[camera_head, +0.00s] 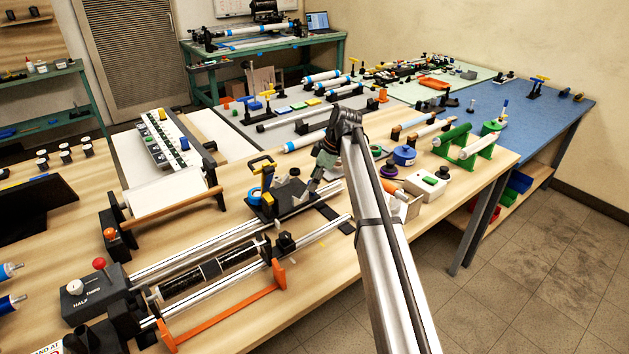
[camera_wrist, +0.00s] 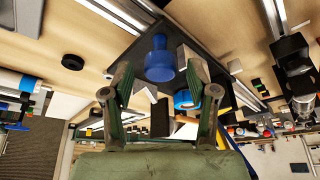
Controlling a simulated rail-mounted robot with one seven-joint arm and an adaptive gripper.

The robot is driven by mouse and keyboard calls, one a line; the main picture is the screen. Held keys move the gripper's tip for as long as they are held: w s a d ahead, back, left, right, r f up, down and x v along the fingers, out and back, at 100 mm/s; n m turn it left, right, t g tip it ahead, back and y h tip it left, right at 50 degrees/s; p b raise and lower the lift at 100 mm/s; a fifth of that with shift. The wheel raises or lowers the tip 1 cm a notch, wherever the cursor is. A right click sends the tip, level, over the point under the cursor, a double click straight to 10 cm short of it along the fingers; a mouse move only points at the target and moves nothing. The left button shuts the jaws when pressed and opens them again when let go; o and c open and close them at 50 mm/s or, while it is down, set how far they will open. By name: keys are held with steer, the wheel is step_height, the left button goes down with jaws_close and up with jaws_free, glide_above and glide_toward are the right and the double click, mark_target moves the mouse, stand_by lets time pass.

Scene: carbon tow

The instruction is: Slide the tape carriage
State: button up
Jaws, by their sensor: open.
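The tape carriage (camera_head: 262,207) is a dark plate lying across two silver rails in the middle of the head view. My gripper (camera_head: 303,197) points down over the plate's right part. In the wrist view, the carriage plate (camera_wrist: 222,72) carries a blue knob (camera_wrist: 160,62). My gripper (camera_wrist: 157,72) is open, with one finger on each side of the knob in the picture. I cannot tell whether the fingers touch it or how far beyond them it is. My arm hides part of the rails' right end.
A black tube (camera_head: 212,270) lies along the near rails. An orange bar (camera_head: 225,318) runs in front. A control box (camera_head: 92,295) with a red knob stands at the left end. A white roll (camera_head: 167,193) is behind. A white box (camera_head: 425,187) stands right of my arm.

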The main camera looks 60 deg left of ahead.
steer(key=v, duration=1.1)
steer(key=shift+r, duration=0.25)
steer(key=shift+w+d, duration=0.1)
